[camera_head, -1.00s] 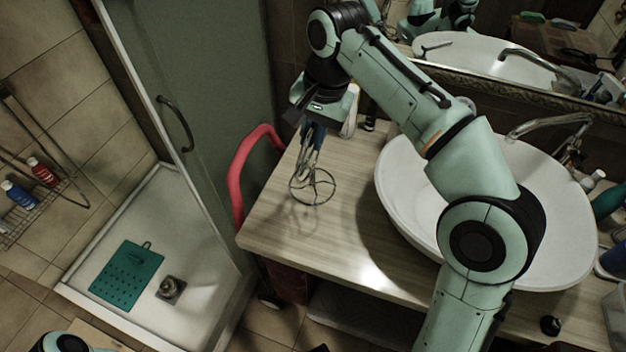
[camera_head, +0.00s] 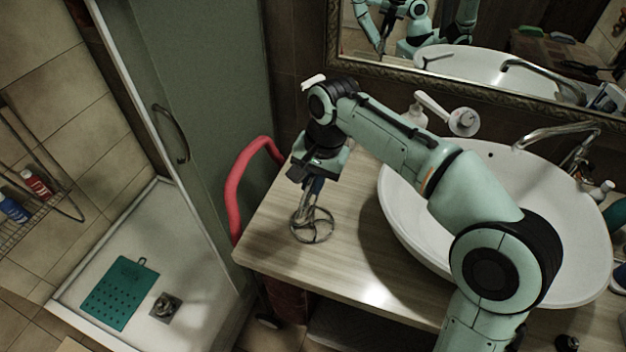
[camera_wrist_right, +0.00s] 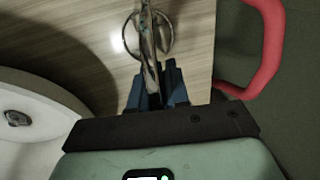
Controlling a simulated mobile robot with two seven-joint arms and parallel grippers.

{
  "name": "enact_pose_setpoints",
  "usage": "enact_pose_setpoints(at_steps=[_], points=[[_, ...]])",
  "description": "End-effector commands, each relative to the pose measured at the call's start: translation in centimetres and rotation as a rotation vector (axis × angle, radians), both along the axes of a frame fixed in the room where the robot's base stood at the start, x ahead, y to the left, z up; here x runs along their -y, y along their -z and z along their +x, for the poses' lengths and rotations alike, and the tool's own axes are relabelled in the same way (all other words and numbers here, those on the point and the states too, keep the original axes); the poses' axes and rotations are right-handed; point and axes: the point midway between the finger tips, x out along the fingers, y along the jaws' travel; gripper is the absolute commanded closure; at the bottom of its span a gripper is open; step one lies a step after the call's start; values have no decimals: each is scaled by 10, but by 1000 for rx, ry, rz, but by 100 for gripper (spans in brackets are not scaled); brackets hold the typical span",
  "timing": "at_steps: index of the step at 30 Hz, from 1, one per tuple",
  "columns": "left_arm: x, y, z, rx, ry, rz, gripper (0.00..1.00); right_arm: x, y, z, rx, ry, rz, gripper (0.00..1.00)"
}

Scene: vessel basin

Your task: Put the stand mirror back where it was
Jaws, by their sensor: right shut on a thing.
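The stand mirror (camera_head: 312,226), a thin metal frame with a ring-shaped base, is over the left part of the wooden counter (camera_head: 350,245). I cannot tell whether its base touches the wood. My right gripper (camera_head: 314,184) points down and is shut on its upper part, which the fingers partly hide. In the right wrist view, the blue-grey fingers of this gripper (camera_wrist_right: 156,88) close around the narrow metal frame of the mirror (camera_wrist_right: 152,42). My left gripper is not in view.
The white sink (camera_head: 400,215) stands right of the mirror, under my right arm. A red rail (camera_head: 235,195) runs along the counter's left end, beside the shower door. A white dispenser (camera_head: 414,112) stands behind the arm. The counter around the mirror is clear.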

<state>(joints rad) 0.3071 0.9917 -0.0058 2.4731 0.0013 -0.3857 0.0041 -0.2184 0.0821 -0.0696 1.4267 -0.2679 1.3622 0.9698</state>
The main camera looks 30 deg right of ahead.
Motion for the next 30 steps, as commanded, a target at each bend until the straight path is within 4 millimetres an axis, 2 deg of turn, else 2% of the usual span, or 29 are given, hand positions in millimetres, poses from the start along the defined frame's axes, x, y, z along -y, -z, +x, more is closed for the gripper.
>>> enact_pose_setpoints(at_steps=[3, 4, 6, 17, 20, 30], points=[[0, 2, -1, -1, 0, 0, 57, 0, 3, 0, 1, 0, 1, 100], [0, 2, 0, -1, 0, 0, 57, 0, 3, 0, 0, 0, 0, 74], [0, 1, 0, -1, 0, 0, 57, 0, 3, 0, 0, 0, 0, 59], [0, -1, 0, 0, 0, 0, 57, 0, -3, 0, 1, 0, 0, 59], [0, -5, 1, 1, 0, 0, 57, 1, -17, -1, 4, 0, 0, 59], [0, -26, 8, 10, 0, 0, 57, 9, -89, -10, 4, 0, 0, 59]])
